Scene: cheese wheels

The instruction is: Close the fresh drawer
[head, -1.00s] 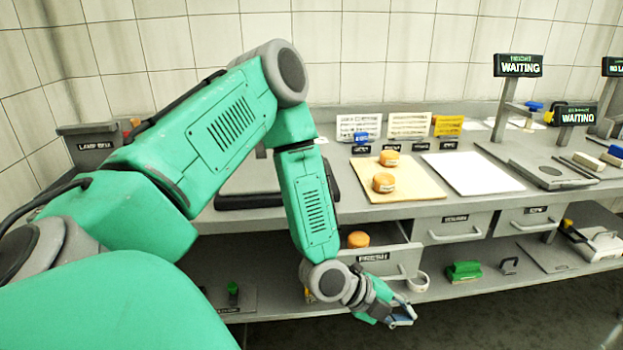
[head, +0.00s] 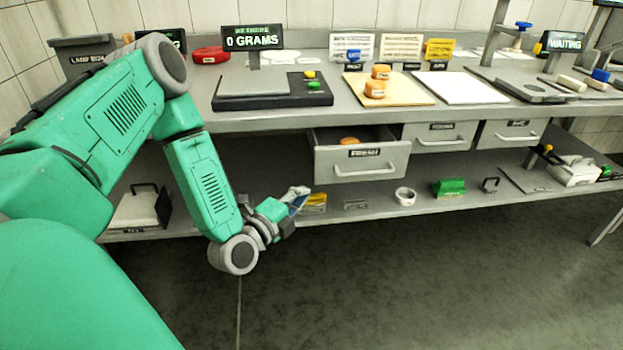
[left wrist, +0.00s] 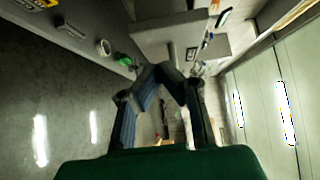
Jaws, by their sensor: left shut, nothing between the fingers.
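The grey drawer labelled FRESH (head: 338,170) stands pulled out under the worktop in the head view, with a bar handle on its front. An orange cheese wheel (head: 350,140) shows inside it, partly hidden by the front panel. My left gripper (head: 300,198) is below and left of the drawer front, apart from it, near the lower shelf's edge. Its fingers meet at the tips in the left wrist view (left wrist: 160,70), with nothing held. My right gripper is not in view.
Two closed drawers (head: 440,137) (head: 512,134) sit to the right. Above are a scale (head: 268,101) reading 0 grams and a wooden board (head: 410,94) with two cheese wheels. The lower shelf holds a white ring (head: 405,196) and a green block (head: 450,187). The floor in front is clear.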

